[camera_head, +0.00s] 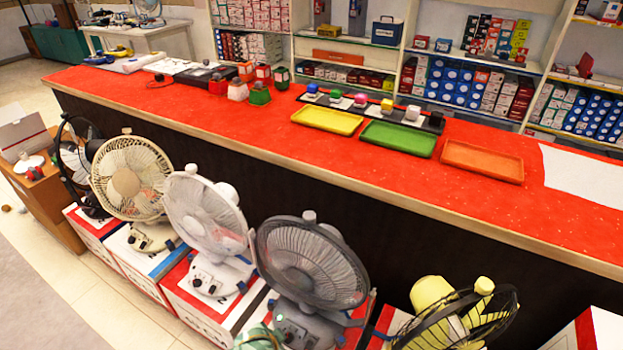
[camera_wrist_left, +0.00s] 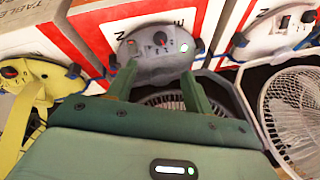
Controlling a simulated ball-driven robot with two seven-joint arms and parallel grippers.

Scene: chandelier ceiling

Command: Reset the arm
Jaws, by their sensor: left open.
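My left gripper (camera_wrist_left: 156,80) is green and shows in the left wrist view, its two fingers apart with nothing held between them. Its fingertips are in front of the grey control base (camera_wrist_left: 155,52) of a fan, which has knobs and a green light. I cannot tell whether they touch it. In the head view a green part, likely of my left arm, shows at the bottom edge beside the dark grey fan (camera_head: 312,262); its fingers cannot be made out there. My right gripper is in neither view.
Several fans stand on boxes along the counter front, including a cream fan (camera_head: 130,178), a white fan (camera_head: 207,215) and a yellow fan (camera_head: 455,318). The red counter (camera_head: 300,150) holds a yellow tray (camera_head: 326,119), a green tray (camera_head: 398,138) and an orange tray (camera_head: 482,161).

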